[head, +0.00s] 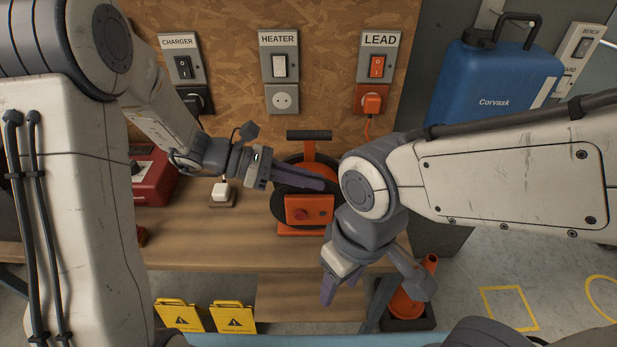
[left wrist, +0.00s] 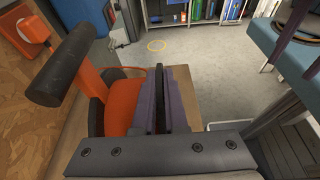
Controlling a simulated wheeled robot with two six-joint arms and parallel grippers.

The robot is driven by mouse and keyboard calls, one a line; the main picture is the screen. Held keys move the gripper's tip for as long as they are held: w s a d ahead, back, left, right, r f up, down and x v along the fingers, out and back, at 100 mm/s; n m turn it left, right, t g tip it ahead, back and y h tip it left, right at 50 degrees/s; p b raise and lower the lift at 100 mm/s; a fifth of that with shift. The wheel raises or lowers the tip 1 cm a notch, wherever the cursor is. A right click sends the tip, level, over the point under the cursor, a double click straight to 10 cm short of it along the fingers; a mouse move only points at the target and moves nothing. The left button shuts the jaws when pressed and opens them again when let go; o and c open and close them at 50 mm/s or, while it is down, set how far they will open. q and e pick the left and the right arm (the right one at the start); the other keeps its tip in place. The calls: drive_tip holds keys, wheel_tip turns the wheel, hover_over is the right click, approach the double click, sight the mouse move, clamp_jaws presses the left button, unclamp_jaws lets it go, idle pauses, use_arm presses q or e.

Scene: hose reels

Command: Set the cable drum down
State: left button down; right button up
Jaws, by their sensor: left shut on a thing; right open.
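The cable drum (head: 308,212) is orange with black round flanges, an orange frame and a dark bar handle on top. It is upright at the bench's right part; I cannot tell whether its foot touches the wood. My left gripper (head: 318,183) is shut on the drum's black flange. In the left wrist view the purple fingers (left wrist: 160,100) close on both sides of the black rim, beside the orange drum side (left wrist: 122,105) and the handle (left wrist: 62,62). My right gripper (head: 342,288) is open and empty, pointing down in front of the bench's right edge.
Yellow signs (head: 233,317) and an orange cone (head: 408,303) are below.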

use_arm(q)
drive_tip(key=c, duration=1.4)
unclamp_jaws()
drive_tip(key=shift+f, duration=0.15)
drive_tip(key=o, duration=0.4)
drive_tip(key=shift+o, duration=0.2)
